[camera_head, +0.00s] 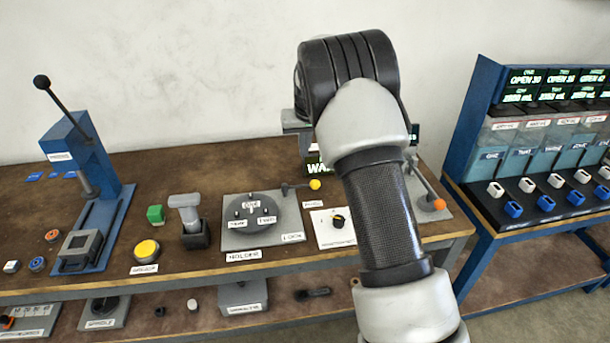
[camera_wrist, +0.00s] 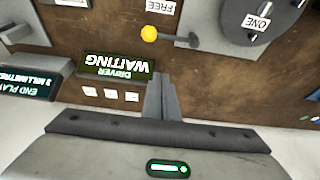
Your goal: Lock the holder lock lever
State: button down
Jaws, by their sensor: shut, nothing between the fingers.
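The holder (camera_head: 240,237) is a grey plate on the bench with a dark round disc. Its lock lever ends in a yellow knob (camera_head: 315,184) and points right from the plate's back right corner. The knob also shows in the wrist view (camera_wrist: 149,33), beside the FREE label (camera_wrist: 160,5). The LOCK label (camera_head: 292,238) is at the plate's front right. My gripper (camera_wrist: 163,78) is shut and empty, its fingertips apart from the knob. In the head view my arm hides the fingers.
A driver display reading WAITING (camera_wrist: 117,66) stands close beside my fingers. A black knob on a white plate (camera_head: 338,220) is right of the holder. An orange-knobbed lever (camera_head: 439,204) is further right. A blue press (camera_head: 90,165) stands at the left.

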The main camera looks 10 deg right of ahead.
aim_at(302, 186)
jog(key=shift+f, duration=0.1)
jog(key=x, duration=0.9)
jog(key=shift+w+f, duration=0.15)
jog(key=shift+f, duration=0.3)
jog(key=shift+s+p, duration=0.3)
jog(key=shift+s, duration=0.85)
jog(key=shift+s+f, duration=0.3)
jog(key=shift+s, duration=0.45)
